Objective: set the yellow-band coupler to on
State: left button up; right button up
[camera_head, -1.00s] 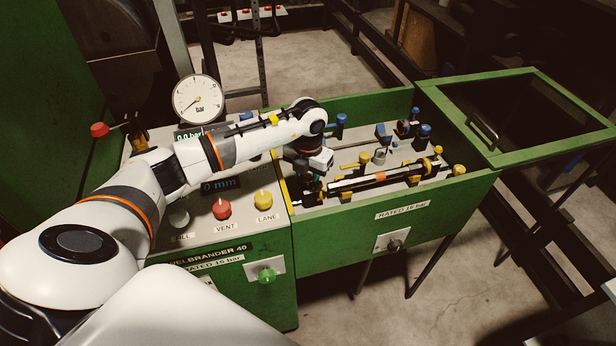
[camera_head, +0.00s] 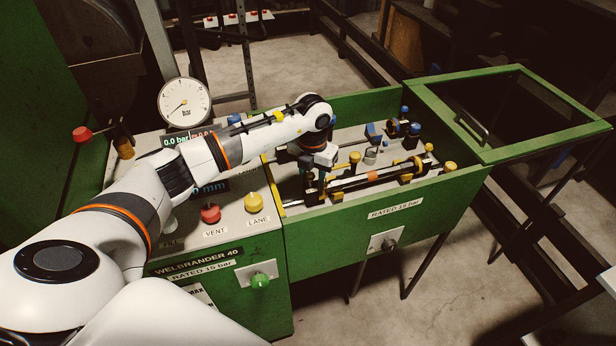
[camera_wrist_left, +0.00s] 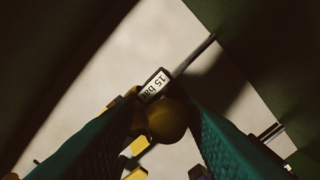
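My left gripper (camera_head: 311,185) points down into the left end of the green trough, beside yellow-and-black fittings. In the left wrist view its two green finger pads (camera_wrist_left: 165,105) stand apart, with a round yellow knob (camera_wrist_left: 166,122) between them at the tips. I cannot tell whether the pads press on the knob. More yellow-topped fittings stand in the trough, one just right of the gripper (camera_head: 355,157) and one at the right end (camera_head: 449,166). Which fitting is the yellow-band coupler, and its setting, I cannot tell. My right gripper is not in view.
A black rod with an orange band (camera_head: 372,176) lies along the trough. Blue-topped fittings (camera_head: 414,129) stand behind it. The trough's green front wall (camera_head: 335,235) is close to the gripper. The console has a red button (camera_head: 210,213) and a yellow button (camera_head: 254,202). An open lid frame (camera_head: 560,140) extends right.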

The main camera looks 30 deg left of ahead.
pick_arm(q)
jog(key=shift+d, duration=0.1)
jog(key=shift+r, duration=0.4)
notch_tip(320, 180, up, 11)
jog(key=shift+r+b, duration=0.1)
jog(key=shift+b, duration=1.1)
